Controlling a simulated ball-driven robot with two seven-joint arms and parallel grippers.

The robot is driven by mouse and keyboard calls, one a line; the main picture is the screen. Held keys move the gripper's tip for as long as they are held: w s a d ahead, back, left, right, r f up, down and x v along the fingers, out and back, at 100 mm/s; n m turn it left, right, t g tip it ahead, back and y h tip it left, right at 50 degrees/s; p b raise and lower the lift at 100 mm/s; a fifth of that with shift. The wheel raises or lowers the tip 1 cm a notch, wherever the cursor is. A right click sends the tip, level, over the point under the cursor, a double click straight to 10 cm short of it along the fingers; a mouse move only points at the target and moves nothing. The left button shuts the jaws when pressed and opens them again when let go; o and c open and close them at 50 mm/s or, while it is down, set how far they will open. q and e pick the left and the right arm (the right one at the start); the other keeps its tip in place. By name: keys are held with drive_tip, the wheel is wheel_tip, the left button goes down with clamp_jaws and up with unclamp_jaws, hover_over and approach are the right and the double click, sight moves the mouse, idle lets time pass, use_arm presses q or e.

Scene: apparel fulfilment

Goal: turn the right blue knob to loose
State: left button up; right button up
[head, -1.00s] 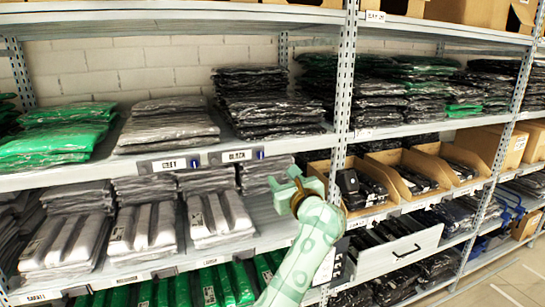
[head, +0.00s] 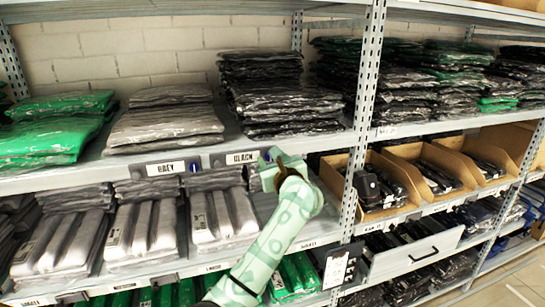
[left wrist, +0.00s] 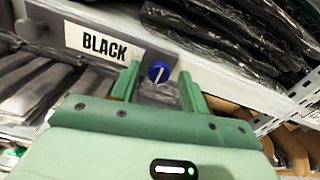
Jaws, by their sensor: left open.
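The right blue knob (left wrist: 158,71) sits on the shelf edge just right of the BLACK label (left wrist: 103,45). Its white pointer line is slightly tilted from upright. My left gripper (left wrist: 160,86) is open, its green fingertips on either side of the knob's lower part and not closed on it. In the head view my left gripper (head: 270,168) is at the shelf edge beside the BLACK label (head: 242,157) and hides the knob. The left blue knob (head: 193,167) shows right of the GREY label (head: 165,168). My right gripper is not in view.
Stacks of black bagged garments (head: 280,90) lie on the shelf above the knob. Grey packs (head: 222,215) lie on the shelf below. A perforated post (head: 367,110) and cardboard bins (head: 425,175) stand to the right.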

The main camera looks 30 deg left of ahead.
use_arm(q)
drive_tip(key=shift+s, duration=0.15)
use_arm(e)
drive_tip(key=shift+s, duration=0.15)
use_arm(q)
drive_tip(key=shift+r, duration=0.1)
clamp_jaws()
drive_tip(key=n+b, duration=0.5)
drive_tip(key=b, duration=0.3)
drive_tip(key=n+b, duration=0.5)
drive_tip(key=b, duration=0.4)
drive_tip(key=f+n+b, duration=0.1)
drive_tip(key=n+b, duration=0.4)
drive_tip(key=b, duration=0.3)
drive_tip(key=shift+r+n+b, duration=0.2)
drive_tip(key=shift+n+b, duration=0.55)
drive_tip(key=shift+b, duration=0.05)
drive_tip(key=shift+r+n+b, duration=0.15)
drive_tip(key=shift+n+b, duration=0.6)
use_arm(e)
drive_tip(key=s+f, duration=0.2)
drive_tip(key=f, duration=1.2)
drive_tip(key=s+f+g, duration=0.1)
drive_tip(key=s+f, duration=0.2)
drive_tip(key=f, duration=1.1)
use_arm(q)
unclamp_jaws()
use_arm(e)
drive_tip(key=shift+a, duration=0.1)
